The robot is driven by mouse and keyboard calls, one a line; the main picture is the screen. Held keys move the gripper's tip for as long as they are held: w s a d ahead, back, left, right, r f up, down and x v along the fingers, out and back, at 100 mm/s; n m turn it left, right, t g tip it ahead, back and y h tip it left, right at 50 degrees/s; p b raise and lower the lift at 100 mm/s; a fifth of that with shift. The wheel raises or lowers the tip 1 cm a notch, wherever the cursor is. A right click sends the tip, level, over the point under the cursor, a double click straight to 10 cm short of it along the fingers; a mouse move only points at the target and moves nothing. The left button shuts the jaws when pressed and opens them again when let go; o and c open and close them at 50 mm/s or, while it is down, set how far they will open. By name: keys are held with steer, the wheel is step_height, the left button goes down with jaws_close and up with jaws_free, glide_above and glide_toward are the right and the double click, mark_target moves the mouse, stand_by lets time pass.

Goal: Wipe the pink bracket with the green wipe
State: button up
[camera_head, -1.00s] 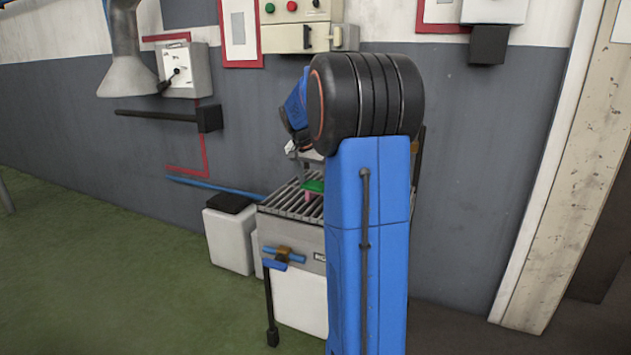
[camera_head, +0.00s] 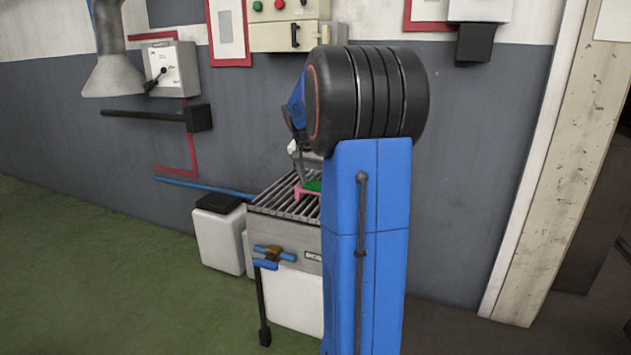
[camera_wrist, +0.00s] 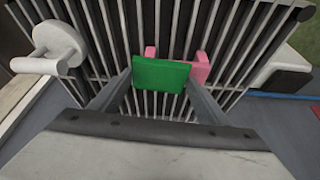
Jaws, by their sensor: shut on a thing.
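The green wipe (camera_wrist: 160,75) is held between the two fingers of my gripper (camera_wrist: 160,84) in the wrist view. The pink bracket (camera_wrist: 201,68) lies on the slatted grate, partly hidden behind the wipe. Its pink edge shows in the head view (camera_head: 301,192), beside my arm. The wipe overlaps the bracket in the wrist view; I cannot tell whether they touch.
The slatted grate (camera_head: 272,203) tops a grey table. A pale round-headed fitting (camera_wrist: 55,40) stands on the grate's left side in the wrist view. A white bin with a black lid (camera_head: 219,240) stands left of the table. Green floor is clear at the left.

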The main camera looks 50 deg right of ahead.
step_height(320, 180, up, 8)
stand_by(0.9)
stand_by(0.4)
